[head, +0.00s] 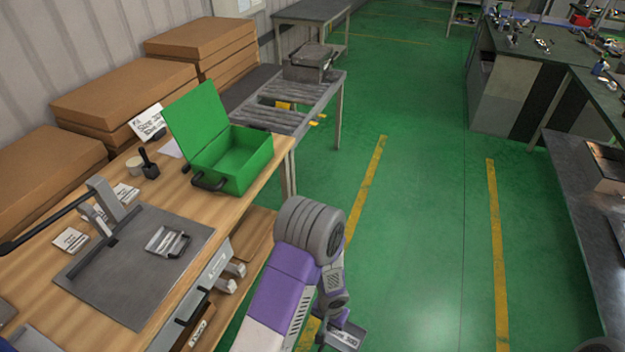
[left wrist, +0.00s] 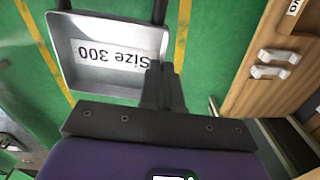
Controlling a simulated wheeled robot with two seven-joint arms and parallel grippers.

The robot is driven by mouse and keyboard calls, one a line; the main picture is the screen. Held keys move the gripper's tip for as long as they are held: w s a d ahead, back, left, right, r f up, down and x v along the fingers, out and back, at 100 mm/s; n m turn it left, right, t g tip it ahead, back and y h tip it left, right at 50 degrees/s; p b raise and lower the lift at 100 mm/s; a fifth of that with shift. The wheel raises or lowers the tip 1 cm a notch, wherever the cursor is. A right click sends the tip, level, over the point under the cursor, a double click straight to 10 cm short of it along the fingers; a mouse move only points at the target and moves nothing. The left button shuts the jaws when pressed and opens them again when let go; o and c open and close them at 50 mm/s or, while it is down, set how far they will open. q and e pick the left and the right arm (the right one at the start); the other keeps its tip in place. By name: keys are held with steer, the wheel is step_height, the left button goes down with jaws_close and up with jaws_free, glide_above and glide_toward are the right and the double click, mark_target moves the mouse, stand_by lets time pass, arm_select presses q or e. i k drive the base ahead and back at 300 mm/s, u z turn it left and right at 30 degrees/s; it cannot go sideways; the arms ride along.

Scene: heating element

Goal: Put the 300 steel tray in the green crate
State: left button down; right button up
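The steel tray marked "Size 300" (left wrist: 110,60) hangs over the green floor in the left wrist view, its label upside down there. My left gripper (left wrist: 163,80) is shut on the tray's near edge. In the head view the left gripper (head: 333,312) is low beside the bench, and part of the held tray (head: 346,338) shows below it. The green crate (head: 247,165) stands on the far right end of the wooden bench with its lid open, and its visible inside is empty. My left gripper is in front of and below the crate. My right gripper is out of view.
On the wooden bench (head: 40,290) a smaller steel tray (head: 168,242) lies on a grey plate (head: 130,285) beside a lever tool (head: 105,205). A black-handled stamp (head: 149,165) is near the crate. A roller table (head: 270,118) stands behind.

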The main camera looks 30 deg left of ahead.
mark_target(237, 168)
steer(key=u, duration=0.25)
steer(key=i, duration=1.35)
steer(key=u, duration=0.9)
